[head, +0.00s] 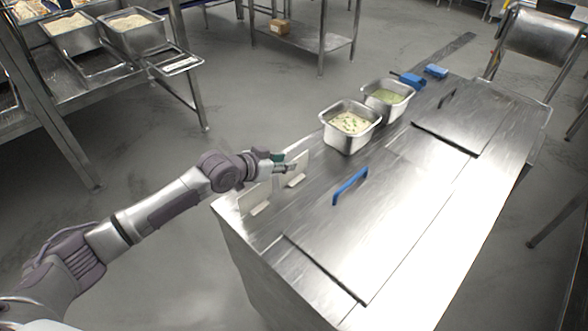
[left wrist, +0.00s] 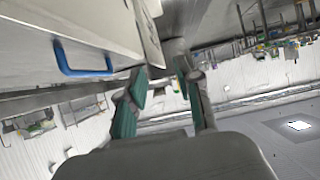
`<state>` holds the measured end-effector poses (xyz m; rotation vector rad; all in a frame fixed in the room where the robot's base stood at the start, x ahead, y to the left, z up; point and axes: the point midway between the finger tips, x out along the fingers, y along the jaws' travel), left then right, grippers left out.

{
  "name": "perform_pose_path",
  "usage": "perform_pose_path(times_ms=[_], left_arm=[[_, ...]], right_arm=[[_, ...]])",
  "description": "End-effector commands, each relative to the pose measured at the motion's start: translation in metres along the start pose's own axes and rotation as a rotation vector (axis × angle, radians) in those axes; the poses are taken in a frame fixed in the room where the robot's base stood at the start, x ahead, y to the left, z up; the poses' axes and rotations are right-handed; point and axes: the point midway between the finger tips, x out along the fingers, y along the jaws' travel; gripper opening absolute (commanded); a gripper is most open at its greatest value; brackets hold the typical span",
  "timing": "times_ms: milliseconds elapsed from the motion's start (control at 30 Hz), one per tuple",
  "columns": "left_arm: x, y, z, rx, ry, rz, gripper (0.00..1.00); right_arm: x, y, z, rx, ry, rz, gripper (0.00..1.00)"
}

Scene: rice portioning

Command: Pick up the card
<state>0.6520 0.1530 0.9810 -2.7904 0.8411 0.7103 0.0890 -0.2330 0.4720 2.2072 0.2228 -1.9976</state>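Two pale upright cards stand in small light bases on the left end of the steel counter in the head view: a rear card (head: 301,161) and a front card (head: 254,196). My left gripper (head: 285,164) is at the rear card, partly overlapping it in the picture. In the left wrist view my left gripper (left wrist: 161,74) has its green fingers apart with nothing visible held between them. A card (left wrist: 147,32) shows nearly edge-on just beyond the fingertips; whether a finger touches it I cannot tell. My right gripper is not in view.
Blue items (head: 411,79) lie beyond. A steel rack (head: 60,140) stands at the left.

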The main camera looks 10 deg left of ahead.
Motion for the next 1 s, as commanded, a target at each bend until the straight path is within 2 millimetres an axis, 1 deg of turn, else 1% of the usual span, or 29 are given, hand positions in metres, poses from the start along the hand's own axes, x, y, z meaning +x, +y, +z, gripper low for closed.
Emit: perform_pose_path(times_ms=[33, 100, 200, 467, 667, 700, 1000], left_arm=[[0.007, 0.002, -0.005, -0.001, -0.001, 0.001, 0.34], [0.017, 0.0, -0.002, -0.001, 0.0, 0.0, 0.34], [0.024, 0.0, -0.001, 0.0, -0.001, 0.0, 0.34], [0.027, 0.0, -0.001, 0.001, 0.0, 0.0, 0.34], [0.026, 0.0, -0.001, 0.0, -0.001, 0.0, 0.03], [0.026, 0.0, -0.001, 0.0, -0.001, 0.0, 0.0], [0.026, 0.0, -0.001, 0.0, 0.0, 0.0, 0.0]], right_arm=[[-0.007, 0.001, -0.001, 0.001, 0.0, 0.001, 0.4], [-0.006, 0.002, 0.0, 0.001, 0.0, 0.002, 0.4], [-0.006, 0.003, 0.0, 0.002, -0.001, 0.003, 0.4], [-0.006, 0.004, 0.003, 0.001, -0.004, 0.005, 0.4], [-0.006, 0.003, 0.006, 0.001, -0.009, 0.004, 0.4], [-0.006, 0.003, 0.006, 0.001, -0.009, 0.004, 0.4], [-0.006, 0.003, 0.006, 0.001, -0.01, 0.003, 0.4]])
